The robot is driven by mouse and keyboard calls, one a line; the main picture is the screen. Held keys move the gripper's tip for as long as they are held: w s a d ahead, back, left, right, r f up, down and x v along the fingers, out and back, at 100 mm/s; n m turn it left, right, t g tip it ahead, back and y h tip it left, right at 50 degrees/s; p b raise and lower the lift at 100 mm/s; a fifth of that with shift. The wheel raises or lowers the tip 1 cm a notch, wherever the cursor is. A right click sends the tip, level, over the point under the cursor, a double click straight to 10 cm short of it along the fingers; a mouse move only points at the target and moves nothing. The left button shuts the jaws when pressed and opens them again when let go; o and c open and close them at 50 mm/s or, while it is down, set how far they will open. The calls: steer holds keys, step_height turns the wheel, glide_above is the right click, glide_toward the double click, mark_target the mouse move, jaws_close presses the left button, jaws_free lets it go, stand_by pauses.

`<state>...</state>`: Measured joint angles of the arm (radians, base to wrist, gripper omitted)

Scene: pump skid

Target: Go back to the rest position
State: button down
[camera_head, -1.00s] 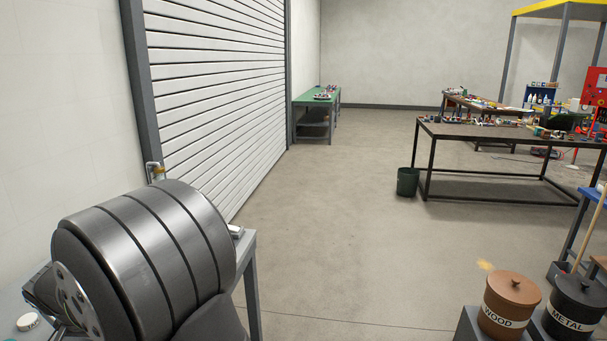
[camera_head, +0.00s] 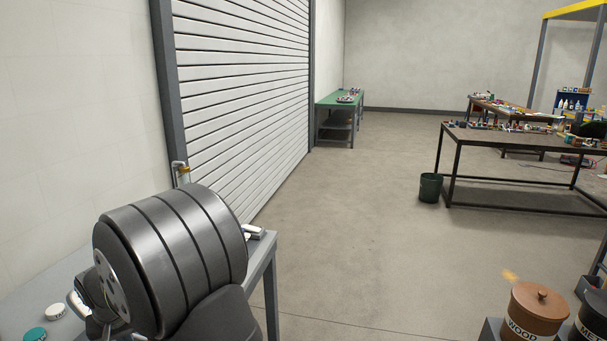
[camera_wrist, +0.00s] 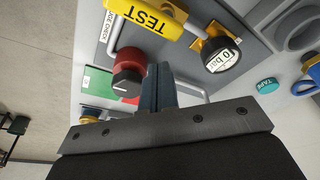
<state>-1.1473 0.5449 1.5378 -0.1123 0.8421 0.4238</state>
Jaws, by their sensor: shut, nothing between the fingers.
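In the wrist view my gripper (camera_wrist: 158,90) is shut and empty, its two fingers together over the pump skid panel (camera_wrist: 195,75). A red knob (camera_wrist: 128,75) with a black face is just left of the fingers; I cannot tell whether they touch. A yellow TEST tag (camera_wrist: 145,17) and a round gauge (camera_wrist: 221,55) marked in bar lie beyond the fingertips. In the head view my large grey arm link fills the lower left and hides my gripper and most of the skid.
A teal TAPE lid (camera_wrist: 268,84) lies right of the fingers, near a blue-handled item (camera_wrist: 306,87). A grey bench (camera_head: 263,265) stands by the shutter (camera_head: 240,90). A WOOD bin (camera_head: 537,312) stands lower right.

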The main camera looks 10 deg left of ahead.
steer(key=shift+w+a+f+n+g+y, duration=0.1)
steer(key=shift+a+f+n+g+y, duration=0.35)
steer(key=shift+n, duration=1)
steer(key=shift+s+a+f+n+g+y, duration=0.15)
steer(key=shift+a+n, duration=0.55)
steer(key=shift+n, duration=0.7)
steer(key=shift+w+a+f+n+g+y, duration=0.15)
steer(key=shift+a+f+n+g+y, duration=0.3)
steer(key=shift+n, duration=1)
steer(key=shift+a+r, duration=0.1)
steer(key=shift+a, duration=0.25)
steer(key=a+v, duration=0.1)
steer(key=v, duration=0.7)
steer(key=shift+r, duration=0.2)
